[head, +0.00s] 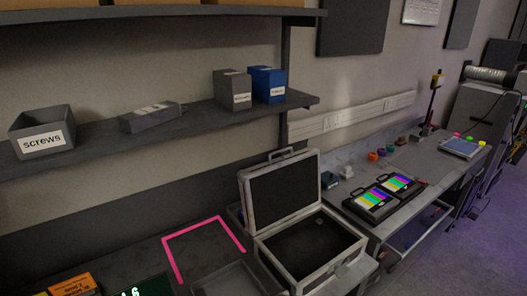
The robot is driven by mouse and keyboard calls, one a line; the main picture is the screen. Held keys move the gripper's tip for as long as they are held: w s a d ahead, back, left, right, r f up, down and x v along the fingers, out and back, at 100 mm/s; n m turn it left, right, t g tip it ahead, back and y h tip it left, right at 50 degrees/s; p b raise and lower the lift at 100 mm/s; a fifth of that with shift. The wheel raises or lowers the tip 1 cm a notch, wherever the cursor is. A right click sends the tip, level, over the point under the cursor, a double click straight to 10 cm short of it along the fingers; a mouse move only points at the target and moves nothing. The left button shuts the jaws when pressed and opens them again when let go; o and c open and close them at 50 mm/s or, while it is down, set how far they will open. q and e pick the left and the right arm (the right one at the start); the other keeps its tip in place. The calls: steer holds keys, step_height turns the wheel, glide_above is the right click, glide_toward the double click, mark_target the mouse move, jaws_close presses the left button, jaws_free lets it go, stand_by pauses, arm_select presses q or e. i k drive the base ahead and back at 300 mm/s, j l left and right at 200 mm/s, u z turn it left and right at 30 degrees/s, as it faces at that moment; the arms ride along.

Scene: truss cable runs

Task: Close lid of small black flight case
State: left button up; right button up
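The small black flight case (310,247) stands on the bench in the lower middle of the head view. It has silver metal edges and a dark inside that looks empty. Its lid (283,190) is open and stands upright at the back, leaning slightly towards the wall, with a handle on its top edge. Neither of my grippers is in view.
A grey tray (237,281) lies left of the case, in front of pink tape (204,237) on the bench. A shelf (165,130) with bins and boxes runs above, left of the case. Two screens with colour bars (384,198) lie on the bench to the right.

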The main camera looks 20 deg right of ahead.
mark_target(274, 192)
steer(key=l+u, duration=0.25)
steer(key=l, duration=0.7)
steer(key=k+l+u, duration=0.2)
steer(key=l, duration=0.7)
steer(key=i, duration=0.1)
